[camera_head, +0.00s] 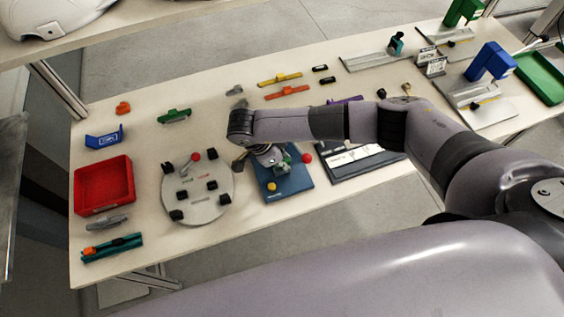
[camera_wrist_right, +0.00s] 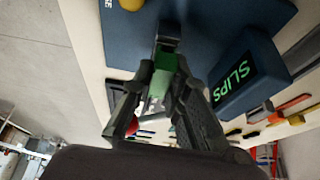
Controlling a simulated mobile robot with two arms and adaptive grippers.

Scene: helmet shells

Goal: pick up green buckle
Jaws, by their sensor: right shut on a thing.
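In the head view a bit of green (camera_head: 285,160) shows beside the fingers, mostly hidden by the gripper. I cannot tell whether it touches the plate. Another green part (camera_head: 174,116) lies apart on the table at the back left. My left gripper is not in view.
A round grey plate with black blocks (camera_head: 206,207) stands left of the gripper, and a red tray (camera_head: 107,165) is farther left. A blue SLIPS block (camera_wrist_right: 246,75) is close beside the fingers. A red ball (camera_head: 306,158) and yellow knob (camera_head: 271,187) sit by the blue plate.

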